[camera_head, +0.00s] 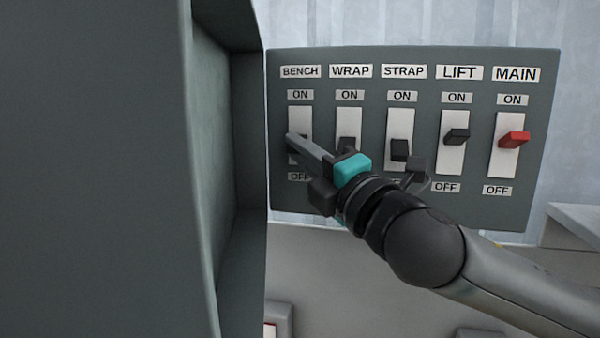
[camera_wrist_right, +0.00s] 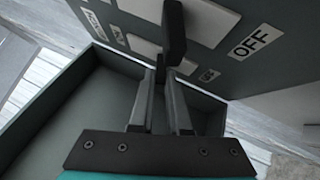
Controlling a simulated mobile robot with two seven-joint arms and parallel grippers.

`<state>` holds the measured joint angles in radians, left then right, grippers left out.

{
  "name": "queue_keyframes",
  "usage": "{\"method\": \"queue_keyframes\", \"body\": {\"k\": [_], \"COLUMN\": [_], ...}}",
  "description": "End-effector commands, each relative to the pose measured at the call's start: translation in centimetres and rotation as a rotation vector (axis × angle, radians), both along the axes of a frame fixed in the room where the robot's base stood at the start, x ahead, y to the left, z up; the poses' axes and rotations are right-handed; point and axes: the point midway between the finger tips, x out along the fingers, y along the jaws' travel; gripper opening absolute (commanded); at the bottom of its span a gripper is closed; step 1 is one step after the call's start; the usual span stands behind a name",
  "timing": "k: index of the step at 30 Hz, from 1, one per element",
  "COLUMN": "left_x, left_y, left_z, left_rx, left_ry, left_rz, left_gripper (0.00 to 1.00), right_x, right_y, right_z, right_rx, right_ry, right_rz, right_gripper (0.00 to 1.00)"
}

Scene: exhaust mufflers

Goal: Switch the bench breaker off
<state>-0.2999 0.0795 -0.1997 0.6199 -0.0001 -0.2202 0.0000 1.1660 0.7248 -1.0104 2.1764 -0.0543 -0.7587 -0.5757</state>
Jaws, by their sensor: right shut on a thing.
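A dark grey breaker panel (camera_head: 480,211) faces me, with levers labelled BENCH, WRAP, STRAP, LIFT and MAIN, each between ON above and OFF below. My right gripper (camera_head: 294,141) reaches in from the lower right, its fingertips at the BENCH breaker (camera_head: 300,118) on the far left. Its fingers cover most of the BENCH lever, so the lever's exact tilt is hard to tell. In the right wrist view the fingertips (camera_wrist_right: 160,74) are close together around a small dark lever. My left gripper is out of view.
The black WRAP lever (camera_head: 347,143) stands close beside my right gripper. The STRAP lever (camera_head: 400,150), LIFT lever (camera_head: 457,136) and red MAIN lever (camera_head: 514,139) are farther right. A large grey-green cabinet wall (camera_head: 100,170) closes off the left side.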

Motion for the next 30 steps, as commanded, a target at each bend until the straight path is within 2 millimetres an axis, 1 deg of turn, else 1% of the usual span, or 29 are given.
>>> {"method": "queue_keyframes", "body": {"k": [1,9,25,26,29,30], "left_x": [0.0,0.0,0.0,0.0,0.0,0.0], "left_y": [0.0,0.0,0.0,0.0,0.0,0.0], "left_z": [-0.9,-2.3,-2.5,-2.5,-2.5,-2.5], "left_rx": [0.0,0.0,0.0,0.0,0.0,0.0], "left_ry": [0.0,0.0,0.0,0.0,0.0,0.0], "left_rz": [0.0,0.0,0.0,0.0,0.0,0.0], "left_gripper": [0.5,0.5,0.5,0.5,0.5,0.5], "right_x": [0.1,0.2,0.2,0.2,0.2,0.2], "right_y": [0.0,0.0,0.0,0.0,0.0,0.0], "right_z": [-0.7,-0.7,-0.6,-0.6,-0.6,-0.6], "right_rx": [-0.006,-0.03,-0.038,-0.038,-0.038,-0.036], "right_ry": [-0.021,-0.111,-0.133,-0.133,-0.133,-0.132], "right_rz": [-0.001,0.001,0.003,0.003,0.003,0.002], "right_gripper": [0.0,0.0,0.0,0.16,0.27,0.28]}}
